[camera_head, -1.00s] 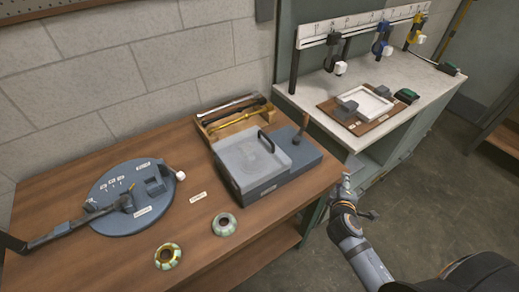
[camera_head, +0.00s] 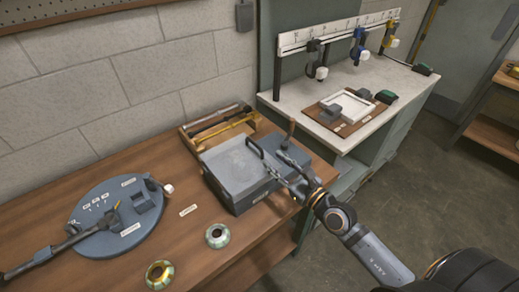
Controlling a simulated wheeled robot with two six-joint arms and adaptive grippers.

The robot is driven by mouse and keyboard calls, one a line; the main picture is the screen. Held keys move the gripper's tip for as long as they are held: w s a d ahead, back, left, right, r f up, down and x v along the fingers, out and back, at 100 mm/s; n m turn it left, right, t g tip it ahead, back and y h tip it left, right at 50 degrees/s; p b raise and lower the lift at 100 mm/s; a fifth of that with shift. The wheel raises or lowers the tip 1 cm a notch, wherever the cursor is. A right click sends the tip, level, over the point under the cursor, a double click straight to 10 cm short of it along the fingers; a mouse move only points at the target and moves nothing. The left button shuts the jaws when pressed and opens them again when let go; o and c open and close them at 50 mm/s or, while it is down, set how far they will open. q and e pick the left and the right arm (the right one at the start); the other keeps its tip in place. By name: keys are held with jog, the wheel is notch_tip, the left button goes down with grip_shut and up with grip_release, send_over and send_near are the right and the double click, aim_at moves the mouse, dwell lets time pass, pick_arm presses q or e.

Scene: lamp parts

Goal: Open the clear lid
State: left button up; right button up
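The clear lid (camera_head: 232,162) is a see-through panel lying flat over a grey box (camera_head: 241,199) on the wooden table. A round shape shows faintly beneath it. Its black handle (camera_head: 256,149) stands at the lid's right side. My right gripper (camera_head: 283,177) reaches in from the lower right, with its fingertips at or very close to the handle's near end. I cannot tell whether they touch it or how far apart the fingers are.
Two ringed parts, one gold (camera_head: 160,274) and one pale green (camera_head: 217,236), sit in front. A wooden tray of rods (camera_head: 220,128) stands behind the box. A white bench (camera_head: 345,90) is at right.

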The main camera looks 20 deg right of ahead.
aim_at(262, 151)
jog(key=x, duration=0.8)
jog(key=shift+w+a+b, duration=0.15)
jog(key=shift+b, duration=0.15)
grip_shut()
